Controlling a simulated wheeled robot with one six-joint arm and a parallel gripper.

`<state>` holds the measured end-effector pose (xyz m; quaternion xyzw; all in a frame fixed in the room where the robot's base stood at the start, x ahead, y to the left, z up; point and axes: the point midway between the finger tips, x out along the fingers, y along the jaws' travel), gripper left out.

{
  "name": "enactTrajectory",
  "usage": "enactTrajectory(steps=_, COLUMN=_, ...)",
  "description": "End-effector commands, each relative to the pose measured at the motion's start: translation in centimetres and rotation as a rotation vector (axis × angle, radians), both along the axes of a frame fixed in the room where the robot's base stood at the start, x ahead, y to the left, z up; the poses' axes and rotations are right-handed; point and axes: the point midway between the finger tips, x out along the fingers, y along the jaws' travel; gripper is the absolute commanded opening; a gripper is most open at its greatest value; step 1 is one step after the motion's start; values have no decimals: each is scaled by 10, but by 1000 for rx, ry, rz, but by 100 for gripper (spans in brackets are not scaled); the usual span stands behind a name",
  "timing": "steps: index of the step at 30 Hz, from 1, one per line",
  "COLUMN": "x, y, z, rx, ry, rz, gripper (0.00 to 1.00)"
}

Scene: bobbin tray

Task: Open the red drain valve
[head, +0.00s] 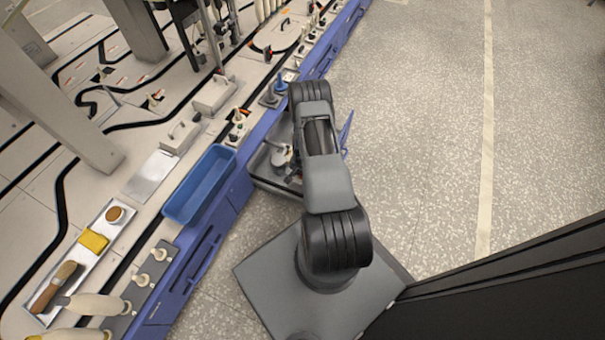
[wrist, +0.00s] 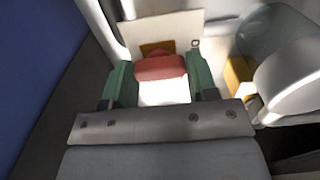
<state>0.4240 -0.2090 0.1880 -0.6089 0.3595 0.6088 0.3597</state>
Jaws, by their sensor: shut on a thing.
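The red drain valve handle (wrist: 160,67) is in the upper middle of the wrist view, in front of a pale plate (wrist: 165,30). My gripper (wrist: 160,78) has green fingers on both sides of the red handle and is shut on it. An orange-brown part (wrist: 157,48) shows just behind the handle. In the head view my own arm hides the valve, and my gripper cannot be made out clearly there.
A white rounded vessel (wrist: 290,80) and a yellow block (wrist: 238,78) stand close on the right. A blue panel (wrist: 35,60) is on the left. A grey open box (head: 268,184) lies below my arm, beside a blue tray (head: 199,185). Floor at right is clear.

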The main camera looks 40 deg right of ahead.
Motion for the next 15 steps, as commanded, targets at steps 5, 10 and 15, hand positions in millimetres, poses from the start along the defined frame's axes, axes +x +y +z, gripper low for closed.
enactTrajectory(steps=5, x=-1, y=1, z=-1, rx=0, ry=1, rz=7, gripper=29)
enactTrajectory(steps=10, x=-1, y=1, z=-1, rx=1, ry=2, rz=7, gripper=29)
enactTrajectory(steps=15, x=0, y=1, z=-1, rx=0, ry=1, rz=6, gripper=68)
